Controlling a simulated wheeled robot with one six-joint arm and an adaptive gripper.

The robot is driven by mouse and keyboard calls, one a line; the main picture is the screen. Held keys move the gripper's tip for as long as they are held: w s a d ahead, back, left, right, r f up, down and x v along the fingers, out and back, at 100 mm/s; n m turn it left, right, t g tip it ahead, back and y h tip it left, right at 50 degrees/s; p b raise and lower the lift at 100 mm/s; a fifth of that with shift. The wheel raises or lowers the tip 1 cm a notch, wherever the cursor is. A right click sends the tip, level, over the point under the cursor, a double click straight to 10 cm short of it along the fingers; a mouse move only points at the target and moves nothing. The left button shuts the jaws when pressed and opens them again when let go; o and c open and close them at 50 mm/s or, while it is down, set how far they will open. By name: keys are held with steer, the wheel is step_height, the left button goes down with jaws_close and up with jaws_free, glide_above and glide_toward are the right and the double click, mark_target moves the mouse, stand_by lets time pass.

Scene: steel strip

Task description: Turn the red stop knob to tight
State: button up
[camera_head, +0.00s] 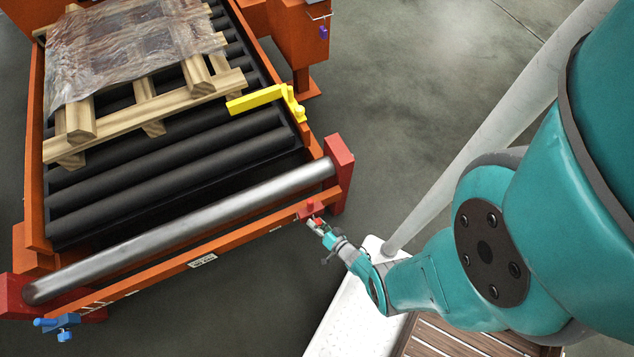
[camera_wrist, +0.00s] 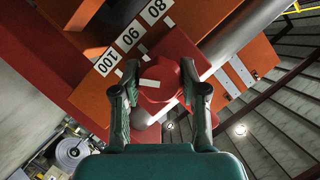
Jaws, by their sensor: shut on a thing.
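The red stop knob (camera_wrist: 168,76) sits between my gripper's two fingers in the wrist view, with a small white mark (camera_wrist: 150,84) on the red. My gripper (camera_wrist: 160,80) is closed on it, one finger on each side. In the head view the red knob (camera_head: 309,208) shows small at the right end of the orange frame's front rail, and my gripper (camera_head: 319,225) reaches it from the lower right. The fingers partly hide the knob, and I cannot read a tight or loose marking.
White labels 100, 90 and 80 (camera_wrist: 130,39) lie along the orange rail beside the knob. A steel bar (camera_head: 180,230) runs between red end blocks. Black rollers carry a wooden pallet (camera_head: 150,110) under plastic film.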

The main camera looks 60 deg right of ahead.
mark_target(317, 223)
steer(key=shift+d+m, duration=0.1)
steer(key=shift+m, duration=0.4)
steer(key=shift+t+y, duration=0.3)
steer(key=o, duration=1.1)
steer(key=shift+o, duration=0.2)
steer(key=shift+r, duration=0.35)
steer(key=shift+s+a+r, duration=0.1)
steer(key=shift+a+r, duration=0.05)
steer(key=shift+r, duration=1.1)
steer(key=shift+s+a+r, duration=0.1)
steer(key=shift+r, duration=1.15)
steer(key=shift+w+d+r, duration=0.15)
steer(key=shift+r, duration=2.05)
